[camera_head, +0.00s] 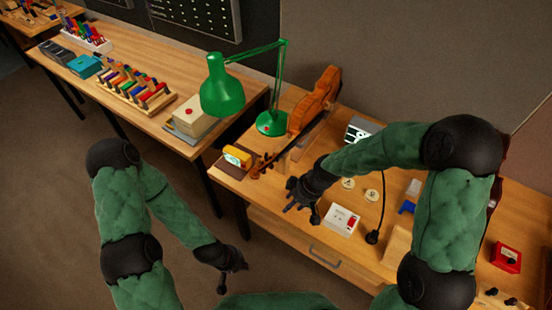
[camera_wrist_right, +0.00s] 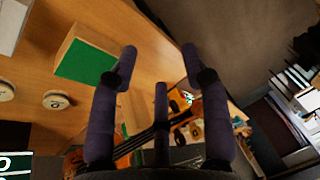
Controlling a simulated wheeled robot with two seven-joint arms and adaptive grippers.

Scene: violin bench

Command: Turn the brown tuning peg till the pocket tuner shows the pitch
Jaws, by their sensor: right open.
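The violin (camera_head: 312,105) leans over the bench, its body up at the back and its neck and scroll (camera_head: 262,166) reaching down toward the left end. Dark pegs show near the scroll; I cannot single out the brown one. The yellow pocket tuner (camera_head: 237,155) stands left of the scroll; its small lit display also shows in the right wrist view (camera_wrist_right: 188,97), too small to read. My right gripper (camera_head: 303,197) is open and empty above the bench, right of the scroll. In its wrist view the violin neck (camera_wrist_right: 130,147) lies beyond the fingers. My left gripper (camera_head: 232,272) hangs open and empty in front of the bench.
The green lamp (camera_head: 221,88) arches close behind the tuner. A white box with a red switch (camera_head: 342,219), round discs (camera_head: 372,195) and a black stalk (camera_head: 372,237) stand near my right arm. A red box (camera_head: 506,257) sits at the right. A green-topped block (camera_wrist_right: 85,62) shows in the wrist view.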

